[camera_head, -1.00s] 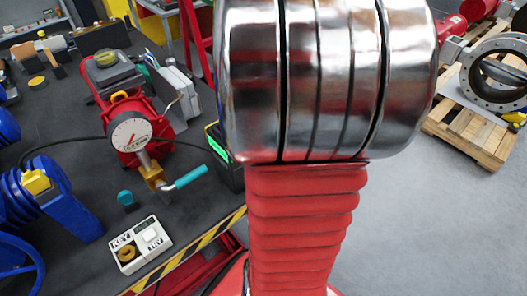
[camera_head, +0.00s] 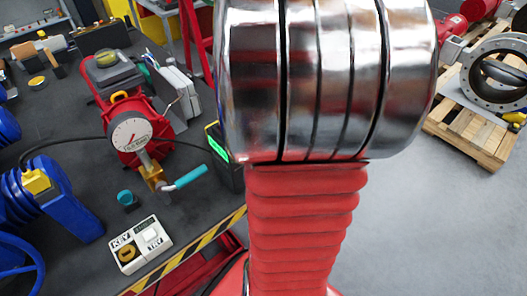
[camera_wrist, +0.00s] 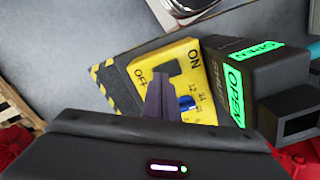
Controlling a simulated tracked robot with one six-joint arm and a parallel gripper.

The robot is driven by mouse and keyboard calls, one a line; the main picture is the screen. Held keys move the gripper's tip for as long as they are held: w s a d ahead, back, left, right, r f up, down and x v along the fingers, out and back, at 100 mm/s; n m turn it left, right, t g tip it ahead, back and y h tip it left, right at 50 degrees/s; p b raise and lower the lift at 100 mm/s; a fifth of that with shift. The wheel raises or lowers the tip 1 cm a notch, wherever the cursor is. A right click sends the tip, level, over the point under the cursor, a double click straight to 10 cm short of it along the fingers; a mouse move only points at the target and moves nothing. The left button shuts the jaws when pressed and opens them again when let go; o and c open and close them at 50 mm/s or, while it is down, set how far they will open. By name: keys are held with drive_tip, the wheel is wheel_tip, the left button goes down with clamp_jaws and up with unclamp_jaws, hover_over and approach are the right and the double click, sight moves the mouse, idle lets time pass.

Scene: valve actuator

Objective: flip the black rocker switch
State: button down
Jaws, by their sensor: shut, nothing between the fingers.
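The black rocker switch (camera_wrist: 174,68) sits on a yellow panel (camera_wrist: 205,107) in the wrist view, between the printed words OFF and ON. My gripper (camera_wrist: 158,78) is shut and empty. Its dark fingers reach over the panel, with their tips by the lower left of the switch in the picture. They hide part of the panel and perhaps part of the switch. I cannot tell whether they touch it, nor which way it is tilted. The gripper is not visible in the head view.
A black box with green OPEN displays (camera_wrist: 236,83) stands right of the panel. A blue knob (camera_wrist: 187,103) is close to the fingers. In the head view, a red gauge unit with a teal-handled crank (camera_head: 190,178) and a white KEY/TRY box (camera_head: 140,244) are on the dark bench.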

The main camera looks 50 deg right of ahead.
drive_tip(key=shift+f, duration=0.7)
idle(1.1)
drive_tip(key=shift+r, duration=0.1)
wheel_tip(320, 180, up, 7)
idle(1.2)
idle(0.6)
